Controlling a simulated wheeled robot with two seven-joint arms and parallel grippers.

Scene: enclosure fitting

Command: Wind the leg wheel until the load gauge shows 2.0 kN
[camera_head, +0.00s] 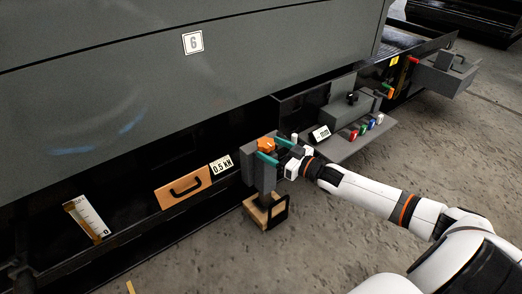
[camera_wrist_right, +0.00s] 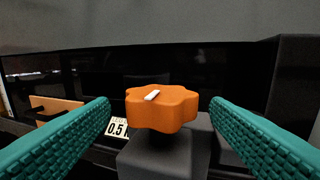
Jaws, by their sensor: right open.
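The orange lobed leg wheel (camera_head: 266,143) sits on top of a grey leg housing (camera_head: 261,174) at the enclosure's lower edge. The wheel (camera_wrist_right: 162,108) shows in the right wrist view with a white mark on its top. The load gauge (camera_head: 221,165) beside it reads 0.5 kN; it is partly hidden in the wrist view (camera_wrist_right: 117,128). My right gripper (camera_head: 268,149) is open at the wheel, its teal fingers (camera_wrist_right: 160,115) apart on either side, with a visible gap to each. My left gripper is not in view.
An orange drawer front (camera_head: 183,187) with a black handle and a white scale (camera_head: 87,218) lie left of the gauge. A grey shelf (camera_head: 346,143) with coloured buttons stands right of the wheel. A wooden block (camera_head: 259,214) is under the leg.

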